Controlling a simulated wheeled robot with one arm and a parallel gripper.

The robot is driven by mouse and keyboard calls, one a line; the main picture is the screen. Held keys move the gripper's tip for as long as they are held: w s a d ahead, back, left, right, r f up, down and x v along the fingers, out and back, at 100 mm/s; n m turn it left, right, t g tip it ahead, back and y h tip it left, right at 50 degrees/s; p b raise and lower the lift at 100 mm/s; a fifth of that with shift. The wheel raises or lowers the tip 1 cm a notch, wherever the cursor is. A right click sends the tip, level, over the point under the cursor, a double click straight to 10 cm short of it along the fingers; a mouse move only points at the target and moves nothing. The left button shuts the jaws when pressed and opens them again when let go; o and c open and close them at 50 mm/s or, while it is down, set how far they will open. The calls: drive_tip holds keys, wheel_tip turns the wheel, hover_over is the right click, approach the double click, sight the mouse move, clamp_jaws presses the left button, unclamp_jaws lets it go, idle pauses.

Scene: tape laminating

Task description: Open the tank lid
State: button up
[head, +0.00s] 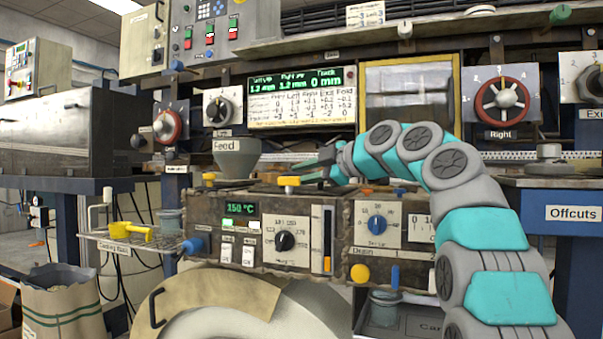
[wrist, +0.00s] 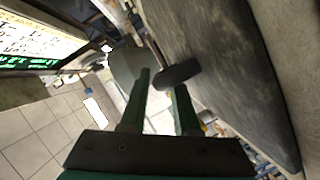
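A worn metal tank-like unit (head: 215,215) with a 150 °C display stands in the middle of the head view. A yellow knob (head: 289,181) sits on its top edge. I cannot tell the outline of the lid. My gripper (head: 318,172) is at the unit's top, just right of the yellow knob. In the wrist view my gripper (wrist: 163,80) has its two green fingers apart. A short dark cylinder (wrist: 180,74), perhaps a handle, lies close to the right fingertip beside a large grey worn surface (wrist: 215,65). I cannot tell whether they touch. Nothing is visibly held.
A grey Feed funnel (head: 237,157) stands left of the knob and also shows in the wrist view (wrist: 130,66). A wire rack (head: 130,240) with a yellow scoop (head: 130,229) hangs at the left. A large roll (head: 235,305) stands below. An Offcuts table (head: 560,182) is at the right.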

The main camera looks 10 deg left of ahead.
drive_tip(key=shift+c, duration=0.2)
clamp_jaws()
idle(1.1)
